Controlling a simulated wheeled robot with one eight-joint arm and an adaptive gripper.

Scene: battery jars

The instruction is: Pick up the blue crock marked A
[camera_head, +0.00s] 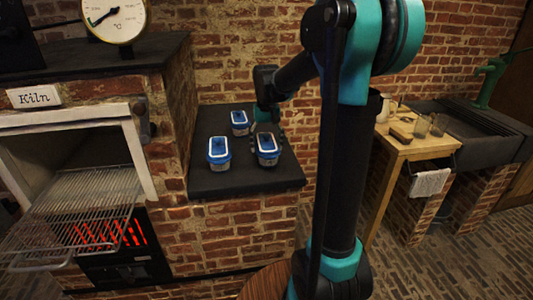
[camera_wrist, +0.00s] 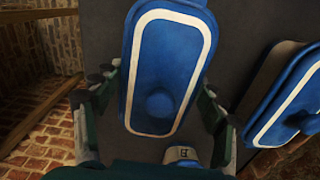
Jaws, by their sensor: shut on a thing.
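Three crocks with blue, white-rimmed lids stand on the dark ledge: one at front right (camera_head: 267,149), one at front left (camera_head: 218,153) and one farther back (camera_head: 239,123). My gripper (camera_head: 268,138) reaches down over the front-right crock, with its dark fingers on either side. In the wrist view my gripper (camera_wrist: 158,95) is shut on this crock (camera_wrist: 165,60), fingers at its long sides. A small white tag (camera_wrist: 183,154) with a dark letter, perhaps B, shows below it; I cannot tell which crock carries it. No letter A is readable.
A neighbouring crock (camera_wrist: 288,98) stands close to the right finger in the wrist view. The dark ledge (camera_head: 230,186) has bare room in front. The brick kiln (camera_head: 170,120) rises at left; a wooden table (camera_head: 420,145) with cups stands at right.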

